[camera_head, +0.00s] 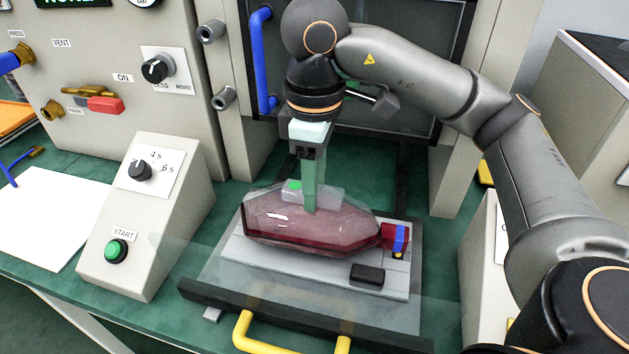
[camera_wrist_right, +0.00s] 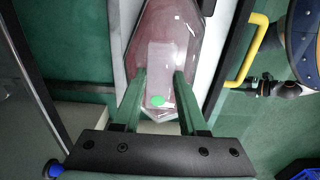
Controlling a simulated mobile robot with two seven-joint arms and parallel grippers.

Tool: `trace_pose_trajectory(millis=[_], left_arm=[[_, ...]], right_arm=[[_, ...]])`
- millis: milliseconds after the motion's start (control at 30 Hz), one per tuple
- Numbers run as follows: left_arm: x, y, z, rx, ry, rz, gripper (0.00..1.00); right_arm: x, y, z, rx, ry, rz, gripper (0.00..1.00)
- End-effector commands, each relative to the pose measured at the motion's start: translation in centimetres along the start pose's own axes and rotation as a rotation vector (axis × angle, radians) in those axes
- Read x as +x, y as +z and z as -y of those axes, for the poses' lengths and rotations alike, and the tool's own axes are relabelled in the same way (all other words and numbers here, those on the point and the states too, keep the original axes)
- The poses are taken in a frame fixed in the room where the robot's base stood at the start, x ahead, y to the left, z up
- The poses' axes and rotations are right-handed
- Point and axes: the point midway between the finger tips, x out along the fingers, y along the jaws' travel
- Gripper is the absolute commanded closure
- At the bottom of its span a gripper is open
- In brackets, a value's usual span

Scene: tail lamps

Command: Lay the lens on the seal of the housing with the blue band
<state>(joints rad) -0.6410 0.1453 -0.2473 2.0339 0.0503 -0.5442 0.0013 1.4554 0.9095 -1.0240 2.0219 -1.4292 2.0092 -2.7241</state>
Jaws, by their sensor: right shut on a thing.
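The lens (camera_head: 345,225) is a long, clear dark-red shell with a pale tab that bears a green dot. It is over the grey plate, and it also shows in the wrist view (camera_wrist_right: 182,42). My right gripper (camera_head: 311,205) points down and is shut on the lens's tab, with a finger on each side of it in the wrist view (camera_wrist_right: 160,82). A red block with a blue band (camera_head: 399,236) sticks out at the lens's right end. The rest of the housing and its seal are hidden under the lens, so I cannot tell whether the lens touches the seal. My left gripper is out of view.
A START box (camera_head: 150,215) stands left. A press door with a blue handle (camera_head: 261,60) is behind.

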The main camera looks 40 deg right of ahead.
Motion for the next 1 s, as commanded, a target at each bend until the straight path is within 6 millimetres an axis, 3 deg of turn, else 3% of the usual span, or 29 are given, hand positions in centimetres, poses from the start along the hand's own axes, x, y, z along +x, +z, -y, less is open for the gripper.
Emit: trace_pose_trajectory(millis=[400, 433, 733, 1000], left_arm=[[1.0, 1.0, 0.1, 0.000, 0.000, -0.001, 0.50], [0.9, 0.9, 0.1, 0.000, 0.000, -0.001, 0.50], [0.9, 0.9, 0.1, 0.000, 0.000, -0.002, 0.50], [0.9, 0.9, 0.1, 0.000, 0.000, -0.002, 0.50]], right_arm=[[1.6, 0.0, 0.0, -0.001, 0.001, -0.001, 1.00], [1.5, 0.0, 0.0, -0.001, 0.001, -0.001, 0.56], [1.4, 0.0, 0.0, -0.001, 0.001, 0.000, 0.23], [1.4, 0.0, 0.0, -0.001, 0.000, 0.000, 0.23]])
